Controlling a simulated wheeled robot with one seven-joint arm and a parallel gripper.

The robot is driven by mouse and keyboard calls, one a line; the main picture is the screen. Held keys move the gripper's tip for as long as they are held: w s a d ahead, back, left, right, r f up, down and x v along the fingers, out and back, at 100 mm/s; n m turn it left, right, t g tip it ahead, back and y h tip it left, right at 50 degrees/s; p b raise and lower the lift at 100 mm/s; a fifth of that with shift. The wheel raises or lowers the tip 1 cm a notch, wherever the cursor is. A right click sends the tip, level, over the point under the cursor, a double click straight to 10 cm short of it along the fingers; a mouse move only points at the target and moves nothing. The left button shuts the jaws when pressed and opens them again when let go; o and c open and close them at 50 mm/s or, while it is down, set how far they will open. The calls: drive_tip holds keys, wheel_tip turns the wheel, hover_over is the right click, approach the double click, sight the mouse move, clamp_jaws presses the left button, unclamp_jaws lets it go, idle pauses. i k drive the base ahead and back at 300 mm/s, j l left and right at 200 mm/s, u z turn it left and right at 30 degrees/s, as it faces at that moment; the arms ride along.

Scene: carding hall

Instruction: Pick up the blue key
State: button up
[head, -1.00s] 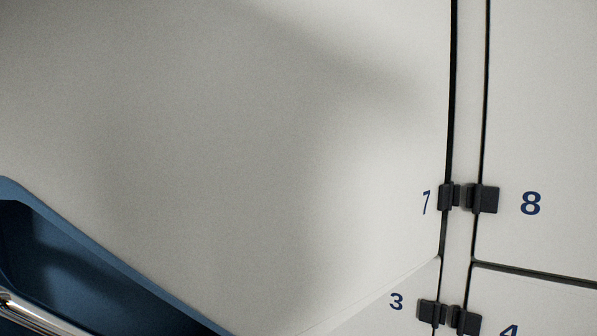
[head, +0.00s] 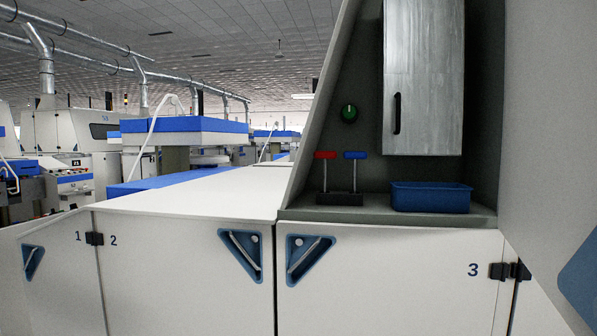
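The blue key (head: 356,156) is a T-shaped tool with a blue crossbar handle and a thin metal shank. It stands upright in a small dark holder (head: 340,198) on a grey shelf (head: 300,215) in the recess at the right of the head view. A similar red-handled key (head: 325,156) stands just left of it in the same holder. The lower ends of both are hidden in the holder. My gripper is not in view.
A blue bin (head: 430,198) stands right of the holder, under a grey metal cabinet (head: 424,80) with a dark handle. A green knob (head: 349,113) is on the wall above. White panel doors (head: 390,285) with recessed handles front the shelf. A flat white top (head: 210,190) lies left.

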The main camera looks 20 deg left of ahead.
sight(354, 155)
drive_tip(key=i+j, duration=0.15)
drive_tip(key=j, duration=0.25)
drive_tip(key=i+j, duration=0.1)
drive_tip(key=j, duration=0.25)
drive_tip(key=i+j, duration=0.15)
drive_tip(key=j, duration=0.25)
drive_tip(key=i+j, duration=0.15)
drive_tip(key=j, duration=0.2)
drive_tip(key=i+j+u, duration=0.1)
drive_tip(key=j, duration=0.3)
